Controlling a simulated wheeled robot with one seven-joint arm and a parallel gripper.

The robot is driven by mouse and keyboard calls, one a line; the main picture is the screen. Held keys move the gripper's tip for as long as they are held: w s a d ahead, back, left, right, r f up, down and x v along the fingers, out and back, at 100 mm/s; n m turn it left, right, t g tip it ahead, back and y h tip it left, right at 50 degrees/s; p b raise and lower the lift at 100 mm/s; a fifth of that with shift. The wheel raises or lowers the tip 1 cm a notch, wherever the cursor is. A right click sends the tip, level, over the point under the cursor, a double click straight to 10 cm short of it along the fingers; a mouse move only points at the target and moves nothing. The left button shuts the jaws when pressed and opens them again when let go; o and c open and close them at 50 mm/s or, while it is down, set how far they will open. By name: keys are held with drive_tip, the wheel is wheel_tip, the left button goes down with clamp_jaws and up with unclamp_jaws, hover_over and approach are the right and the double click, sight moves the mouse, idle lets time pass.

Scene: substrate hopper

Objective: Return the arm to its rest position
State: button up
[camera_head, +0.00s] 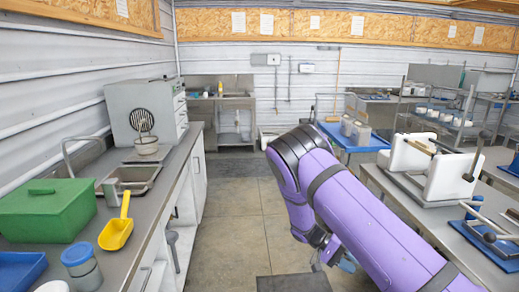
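My purple arm (345,210) reaches up from the lower right of the head view and bends at a dark joint near the middle. Small dark and grey parts at its end, apparently my gripper (332,256), show under the bend, over the aisle floor. The arm hides most of them, so I cannot tell whether the fingers are open or shut. I see nothing held there.
On the left counter (140,212) are a green box (45,212), a yellow scoop (117,232), a blue-lidded jar (82,268) and a grey machine (145,110). At right, a white hopper-like unit (450,175) stands on a metal table close to my arm.

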drive_tip(key=s+d+r+n+t+y, duration=0.1)
drive_tip(key=s+r+t+y, duration=0.3)
drive_tip(key=r, duration=1.1)
drive_tip(key=s+d+r+n+t+y, duration=0.1)
drive_tip(key=s+r+y, duration=0.4)
drive_tip(key=r, duration=1)
drive_tip(key=s+r+n+t+y, duration=0.1)
drive_tip(key=s+r+t, duration=0.3)
drive_tip(key=s, duration=0.6)
drive_tip(key=s+r+n+t+y, duration=0.1)
drive_tip(key=s+r+t, duration=0.3)
drive_tip(key=s+r, duration=0.4)
drive_tip(key=shift+s+a+n+y, duration=0.2)
drive_tip(key=shift+s+n+y, duration=0.3)
drive_tip(key=shift+s, duration=0.7)
